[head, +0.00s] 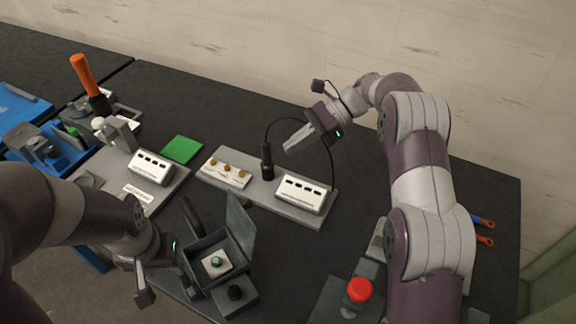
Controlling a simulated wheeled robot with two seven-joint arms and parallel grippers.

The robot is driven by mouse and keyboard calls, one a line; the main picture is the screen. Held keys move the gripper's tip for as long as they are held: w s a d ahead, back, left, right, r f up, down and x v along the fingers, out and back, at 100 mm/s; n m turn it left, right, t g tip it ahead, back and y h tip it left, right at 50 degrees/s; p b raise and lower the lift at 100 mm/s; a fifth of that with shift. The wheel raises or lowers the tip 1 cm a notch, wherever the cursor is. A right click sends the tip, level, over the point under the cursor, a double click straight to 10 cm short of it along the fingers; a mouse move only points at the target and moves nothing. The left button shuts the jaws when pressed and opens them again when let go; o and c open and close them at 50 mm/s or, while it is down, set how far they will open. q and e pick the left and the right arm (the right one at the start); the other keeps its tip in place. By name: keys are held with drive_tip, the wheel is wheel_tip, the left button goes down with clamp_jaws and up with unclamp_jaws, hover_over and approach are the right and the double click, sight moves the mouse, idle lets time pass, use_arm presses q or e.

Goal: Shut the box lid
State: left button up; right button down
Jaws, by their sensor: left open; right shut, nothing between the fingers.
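The dark grey box (197,272) stands near the front edge of the table. Inside lies a white block with a round green piece (216,262). My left gripper (164,288) is open just left of the box, apart from the lid, with its fingers pointing down; part of it is hidden by its own arm. My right gripper (297,138) is shut and empty above the back of the table, well away from the box.
A grey panel (262,195) with white socket blocks and a black handheld tool (267,162) lies behind the box. A red button (359,289) stands at right. A green square (181,149) lies behind left.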

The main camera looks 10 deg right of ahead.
drive_tip(key=s+d+n+g+h, duration=0.1)
drive_tip(key=s+d+n+g, duration=0.1)
drive_tip(key=s+d+n, duration=0.1)
drive_tip(key=r+p+x, duration=0.1)
drive_tip(key=p+x, duration=0.4)
drive_tip(key=x, duration=0.8)
drive_tip(key=shift+s+a+r+p, duration=0.25)
drive_tip(key=shift+s+a+p, duration=0.15)
drive_tip(key=shift+a, duration=0.2)
